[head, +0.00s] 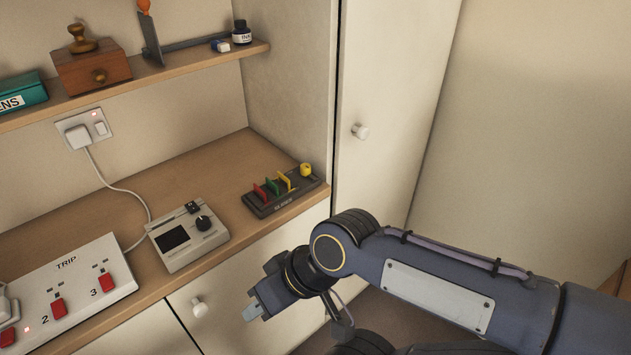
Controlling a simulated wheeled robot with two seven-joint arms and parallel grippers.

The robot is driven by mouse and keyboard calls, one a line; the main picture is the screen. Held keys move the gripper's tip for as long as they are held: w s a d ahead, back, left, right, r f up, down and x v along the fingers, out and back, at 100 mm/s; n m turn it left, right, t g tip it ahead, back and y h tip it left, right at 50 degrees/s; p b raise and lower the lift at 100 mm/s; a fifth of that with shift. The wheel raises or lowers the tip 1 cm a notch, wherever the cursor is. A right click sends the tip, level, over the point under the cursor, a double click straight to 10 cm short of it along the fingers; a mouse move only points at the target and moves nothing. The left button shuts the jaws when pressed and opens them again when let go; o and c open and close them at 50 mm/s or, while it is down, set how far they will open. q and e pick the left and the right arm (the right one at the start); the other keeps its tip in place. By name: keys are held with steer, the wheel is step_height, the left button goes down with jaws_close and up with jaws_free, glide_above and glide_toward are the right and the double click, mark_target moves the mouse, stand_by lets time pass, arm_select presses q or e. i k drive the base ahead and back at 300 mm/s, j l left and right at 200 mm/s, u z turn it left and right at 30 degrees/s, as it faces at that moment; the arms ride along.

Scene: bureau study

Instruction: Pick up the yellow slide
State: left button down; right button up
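The yellow slide (285,181) is a thin upright piece in a dark slotted rack (287,202) on the wooden desk top. A green slide (272,187) and a red slide (260,192) stand to its left in the same rack. A yellow round piece (305,170) sits at the rack's right end. My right gripper (253,304) is in front of the desk's front edge, below the rack in the picture and apart from it. Its fingers are seen at an angle that hides whether they are open. My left gripper is out of view.
A grey device with a dial (187,239) stands left of the rack, and a white switch box marked TRIP (69,286) is further left. A shelf (190,64) overhangs the back. A tall cabinet (385,100) rises right of the rack. Bare desk lies behind the device.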

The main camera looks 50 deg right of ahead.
mark_target(285, 181)
steer(key=z, duration=1.55)
